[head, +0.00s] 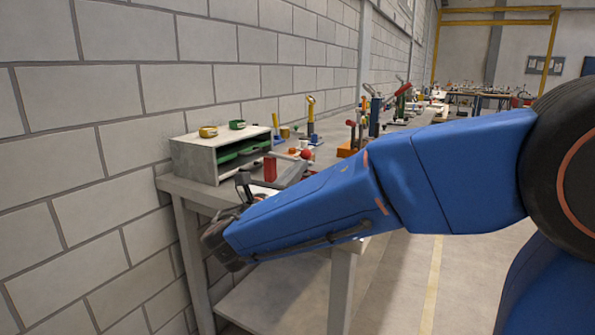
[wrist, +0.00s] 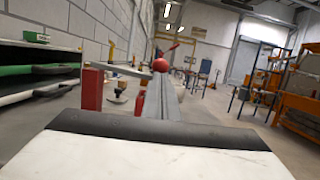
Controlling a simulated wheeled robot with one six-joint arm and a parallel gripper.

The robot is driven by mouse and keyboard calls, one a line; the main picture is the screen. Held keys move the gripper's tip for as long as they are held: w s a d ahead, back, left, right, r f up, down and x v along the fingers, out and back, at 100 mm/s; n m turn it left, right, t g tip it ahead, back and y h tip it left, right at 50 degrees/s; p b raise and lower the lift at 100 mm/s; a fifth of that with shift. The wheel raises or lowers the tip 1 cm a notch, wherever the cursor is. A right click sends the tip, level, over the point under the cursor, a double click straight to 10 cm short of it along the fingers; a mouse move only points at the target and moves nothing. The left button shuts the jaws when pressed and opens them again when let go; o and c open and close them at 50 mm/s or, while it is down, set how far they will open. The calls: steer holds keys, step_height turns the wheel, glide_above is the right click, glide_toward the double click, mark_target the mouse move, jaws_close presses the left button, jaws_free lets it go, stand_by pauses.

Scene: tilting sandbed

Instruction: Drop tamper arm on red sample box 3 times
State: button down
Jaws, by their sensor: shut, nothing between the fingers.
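A red sample box (head: 270,168) stands upright on the bench, right of the grey shelf unit. It also shows in the wrist view (wrist: 92,90), left of centre. A pale bar that looks like the tamper arm (wrist: 118,70) runs from above the box toward a red ball knob (wrist: 160,65). The knob also shows in the head view (head: 307,154). Whether the bar touches the box I cannot tell. My gripper (head: 243,186) is shut and empty, near the bench's front left, short of the box. Its fingertips are small and partly hidden by my arm.
A grey trough-like rail (wrist: 161,102) lies right of the box. The grey shelf unit (head: 192,160) with green trays stands at the left, against the block wall. Several tools stand farther along the bench (head: 345,262). The floor aisle at the right is open.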

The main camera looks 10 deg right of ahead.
steer(key=shift+r, duration=0.15)
steer(key=shift+r+n, duration=0.25)
steer(key=shift+n, duration=0.25)
steer(key=shift+r+n+y, duration=0.3)
steer(key=shift+n, duration=0.1)
steer(key=w+a+r+n+y, duration=0.2)
steer(key=w+a+r+n, duration=0.1)
steer(key=a+r+n, duration=0.1)
steer(key=w+a+r+n+t+y, duration=0.1)
steer(key=w+a+r+n+y, duration=0.1)
steer(key=r+n, duration=0.5)
steer(key=shift+w+a+r+n, duration=0.25)
steer(key=shift+w+a+n, duration=0.75)
steer(key=shift+a, duration=0.35)
steer(key=shift+s, duration=0.1)
steer(key=shift+s, duration=0.1)
